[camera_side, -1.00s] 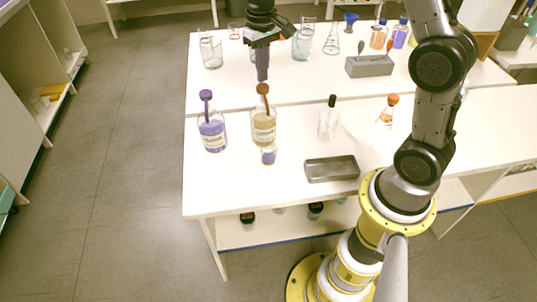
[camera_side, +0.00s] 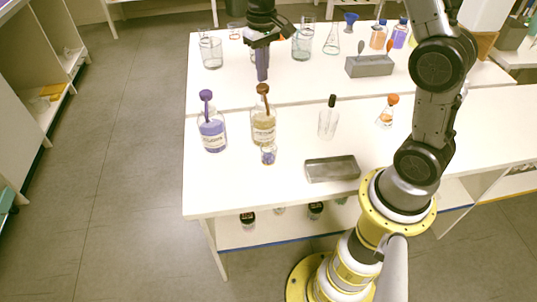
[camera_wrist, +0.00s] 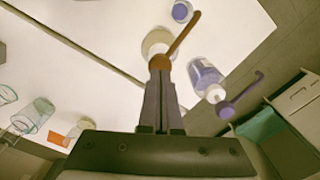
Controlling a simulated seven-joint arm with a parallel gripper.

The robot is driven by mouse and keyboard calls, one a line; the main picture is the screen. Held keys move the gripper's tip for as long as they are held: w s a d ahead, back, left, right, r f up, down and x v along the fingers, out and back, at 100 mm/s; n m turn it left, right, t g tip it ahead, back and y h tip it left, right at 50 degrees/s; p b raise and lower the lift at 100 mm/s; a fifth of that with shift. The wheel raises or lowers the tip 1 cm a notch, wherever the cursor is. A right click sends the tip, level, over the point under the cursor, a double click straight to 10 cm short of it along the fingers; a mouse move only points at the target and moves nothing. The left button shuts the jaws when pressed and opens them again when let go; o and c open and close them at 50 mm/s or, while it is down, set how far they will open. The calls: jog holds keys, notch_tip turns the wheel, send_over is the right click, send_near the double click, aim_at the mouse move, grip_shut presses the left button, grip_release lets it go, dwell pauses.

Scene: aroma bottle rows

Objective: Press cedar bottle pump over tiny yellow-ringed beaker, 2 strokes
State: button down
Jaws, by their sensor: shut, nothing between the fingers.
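The bottle with amber liquid and a brown pump (camera_side: 263,128) stands upright on the near bench; its label is too small to read surely. The tiny beaker (camera_side: 268,155) stands just in front of it, with bluish contents; its ring colour cannot be told. It also shows in the wrist view (camera_wrist: 181,11). My gripper (camera_side: 262,79) is shut and empty, pointing down just above the brown pump head (camera_side: 262,89). In the wrist view the shut fingertips (camera_wrist: 161,76) line up with the pump head (camera_wrist: 159,62); I cannot tell whether they touch.
A purple-pump bottle (camera_side: 212,135) stands close on the left. A clear dropper bottle (camera_side: 327,123), an orange-topped flask (camera_side: 387,112) and a grey metal tray (camera_side: 332,169) are to the right. Glassware (camera_side: 211,53) and a grey holder (camera_side: 370,66) occupy the rear bench. The front left bench is clear.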

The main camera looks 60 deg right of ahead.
aim_at(263, 86)
jog(key=shift+f, duration=0.1)
jog(key=shift+f, duration=1.5)
jog(key=shift+r, duration=1.55)
jog(key=shift+f, duration=0.15)
jog(key=shift+f, duration=1.45)
jog(key=shift+r, duration=1.6)
